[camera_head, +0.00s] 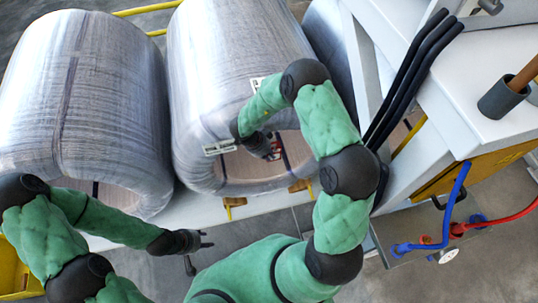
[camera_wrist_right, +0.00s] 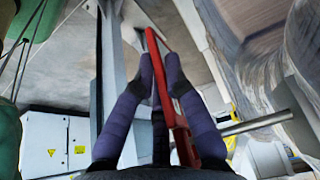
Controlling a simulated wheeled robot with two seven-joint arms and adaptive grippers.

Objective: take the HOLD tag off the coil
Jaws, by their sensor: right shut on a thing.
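The wrapped coil (camera_head: 235,55) stands in the middle of the head view, its open bore facing me. My right gripper (camera_head: 274,148) is in front of the bore. A small red and white piece, likely the HOLD tag (camera_head: 277,152), shows at its fingers, mostly hidden; I cannot read it. In the right wrist view, the purple fingers of my right gripper (camera_wrist_right: 160,65) are shut on this thin red piece (camera_wrist_right: 164,92), seen nearly edge-on. I cannot tell whether it still touches the coil. My left gripper (camera_head: 206,240) is open and empty, low and left of the coil.
Another wrapped coil (camera_head: 80,85) stands on the left. White labels (camera_head: 219,147) are on the middle coil. A white machine frame with black hoses (camera_head: 405,75) stands close on the right. Blue (camera_head: 445,215) and red hoses (camera_head: 500,219) lie lower right.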

